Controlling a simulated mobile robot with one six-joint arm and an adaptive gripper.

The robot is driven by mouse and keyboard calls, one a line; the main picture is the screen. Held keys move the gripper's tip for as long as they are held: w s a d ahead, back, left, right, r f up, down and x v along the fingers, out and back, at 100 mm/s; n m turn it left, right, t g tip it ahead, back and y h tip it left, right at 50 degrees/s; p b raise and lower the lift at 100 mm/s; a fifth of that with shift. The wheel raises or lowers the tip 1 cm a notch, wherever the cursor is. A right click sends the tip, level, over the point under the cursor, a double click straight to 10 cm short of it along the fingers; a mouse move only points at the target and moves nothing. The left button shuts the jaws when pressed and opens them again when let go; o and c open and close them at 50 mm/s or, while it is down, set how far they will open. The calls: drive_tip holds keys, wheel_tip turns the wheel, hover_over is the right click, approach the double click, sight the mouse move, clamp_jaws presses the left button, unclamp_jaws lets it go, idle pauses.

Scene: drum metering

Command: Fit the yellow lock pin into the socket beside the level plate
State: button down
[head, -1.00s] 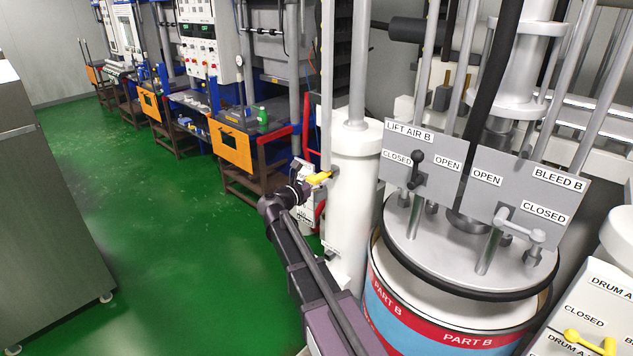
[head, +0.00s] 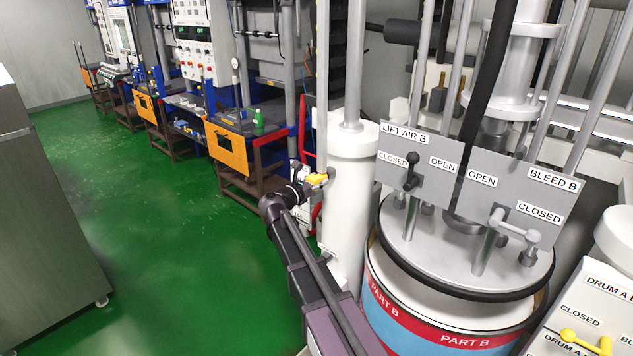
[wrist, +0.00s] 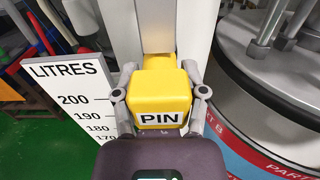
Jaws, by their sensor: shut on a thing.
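The yellow lock pin (wrist: 160,92), marked PIN, is between the two fingers of my gripper (wrist: 158,98) in the wrist view. The fingers are shut on its sides. Beyond its block, a yellow part reaches up against a light grey upright (wrist: 152,28). I cannot tell whether it sits in a socket there. The level plate (wrist: 72,105), white and marked LITRES with a scale, stands just left of the pin. In the head view the pin (head: 317,179) shows small at my gripper (head: 312,184), beside the white column. The socket is hidden from view.
A white column (head: 347,205) stands right of my gripper. The PART B drum (head: 440,320) with its lid and grey valve panels (head: 420,160) is further right. Green floor (head: 170,230) lies open to the left, with a steel cabinet (head: 45,230) at the far left.

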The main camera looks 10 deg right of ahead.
drive_tip(key=shift+w+d, duration=0.15)
drive_tip(key=shift+d, duration=0.05)
drive_tip(key=shift+c, duration=0.4)
unclamp_jaws()
drive_tip(key=shift+d, duration=0.1)
drive_tip(key=v, duration=1.2)
idle(1.0)
